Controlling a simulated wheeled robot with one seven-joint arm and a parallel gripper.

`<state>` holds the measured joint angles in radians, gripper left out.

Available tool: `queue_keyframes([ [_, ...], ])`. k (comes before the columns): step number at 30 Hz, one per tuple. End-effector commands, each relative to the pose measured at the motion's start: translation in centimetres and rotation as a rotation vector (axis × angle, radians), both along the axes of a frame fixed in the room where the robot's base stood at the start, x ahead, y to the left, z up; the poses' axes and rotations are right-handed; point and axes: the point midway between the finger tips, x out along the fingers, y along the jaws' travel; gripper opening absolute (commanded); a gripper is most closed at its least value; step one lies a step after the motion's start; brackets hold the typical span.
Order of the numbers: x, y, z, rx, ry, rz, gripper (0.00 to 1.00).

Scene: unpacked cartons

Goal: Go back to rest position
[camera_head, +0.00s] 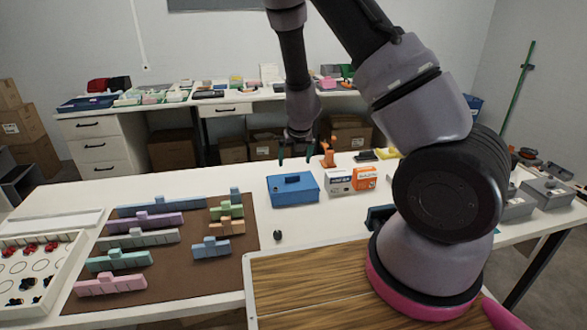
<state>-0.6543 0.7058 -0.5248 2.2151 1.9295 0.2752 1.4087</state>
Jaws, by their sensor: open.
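My gripper (296,156) hangs at the end of my raised arm, above the far part of the white table (160,186). Its two dark fingers are apart with nothing seen between them. Below it is a blue box (293,190) with a darker handle-like part on top. The gripper appears just behind or above this box; I cannot tell the exact gap. The large joints of my arm cover the right middle of the view.
A brown mat (168,262) holds several coloured blocks at left. A white tray (62,272) with red and black pieces is at far left. Small cartons (340,181) and an orange object (328,153) stand near the gripper. Grey boxes (546,191) are at right. A wooden board (300,290) lies in front.

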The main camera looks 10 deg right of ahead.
Motion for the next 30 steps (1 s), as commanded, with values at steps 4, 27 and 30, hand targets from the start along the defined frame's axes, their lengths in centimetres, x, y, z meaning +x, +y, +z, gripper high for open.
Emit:
queue_keyframes([
  [4, -0.6, 0.1, 1.5, 0.002, 0.000, 0.000, 1.00],
  [27, -1.3, 2.5, 11.9, 0.035, -0.130, 0.463, 1.00],
  [30, -2.2, 3.1, 16.0, 0.014, -0.203, 0.662, 1.00],
])
